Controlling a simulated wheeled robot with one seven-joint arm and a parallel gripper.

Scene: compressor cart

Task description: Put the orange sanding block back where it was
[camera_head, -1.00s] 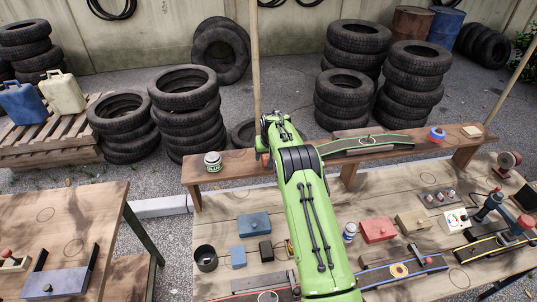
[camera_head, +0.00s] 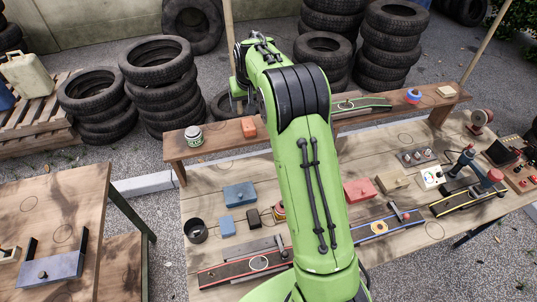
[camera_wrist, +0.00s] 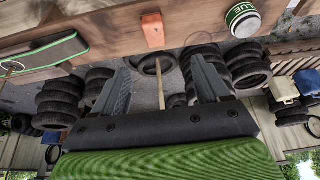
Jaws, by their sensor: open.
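The orange sanding block (camera_head: 248,128) stands on the raised wooden shelf (camera_head: 222,143), right of a white-and-green can (camera_head: 193,136). It also shows in the wrist view (camera_wrist: 153,30), upside down in the picture, resting on the shelf near its edge. My gripper (camera_wrist: 158,64) is open with nothing between its fingers, and the block is apart from it. In the head view, my arm hides most of the gripper, which is near the shelf behind the block. A faint ring outline (camera_wrist: 203,35) lies on the shelf between block and can.
A green-edged black tray (camera_head: 360,105), a blue-and-red roll (camera_head: 413,95) and a pale block (camera_head: 446,91) share the shelf. The lower bench holds a blue box (camera_head: 240,194), a red box (camera_head: 359,190) and other tools. Tyre stacks (camera_head: 160,88) stand behind.

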